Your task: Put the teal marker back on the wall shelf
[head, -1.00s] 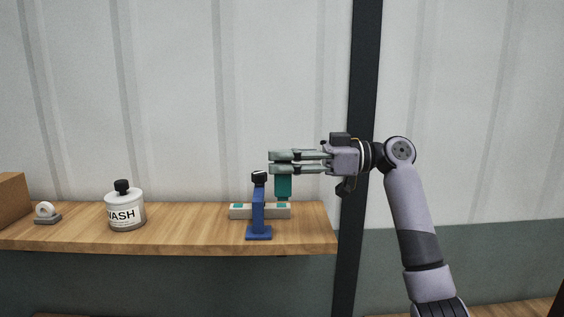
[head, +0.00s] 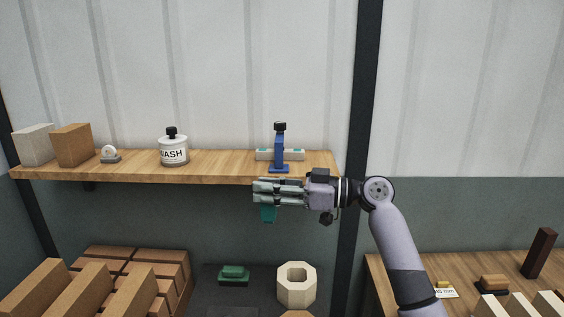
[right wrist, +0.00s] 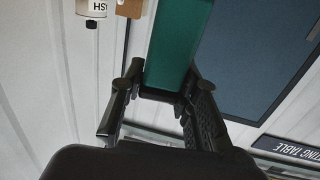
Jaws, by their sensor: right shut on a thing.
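The teal marker (head: 268,213) is a flat-looking teal block in the head view. My right gripper (head: 262,190) is shut on it, and its lower part hangs below the fingers. It shows large between the fingers in the right wrist view (right wrist: 183,45). The wooden wall shelf (head: 225,165) is behind and above; the gripper overlaps its front edge near the right end in the picture. A pale bar with teal patches (head: 295,155) lies on the shelf behind a blue stand with a black top (head: 279,152). My left gripper is not in view.
On the shelf stand a white WASH bottle (head: 173,153), a small grey-white item (head: 110,154) and two blocks (head: 74,145). Below are stacked bricks (head: 140,260), a green item (head: 233,275) and a cream hollow block (head: 296,284). A dark post (head: 363,100) stands right of the shelf.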

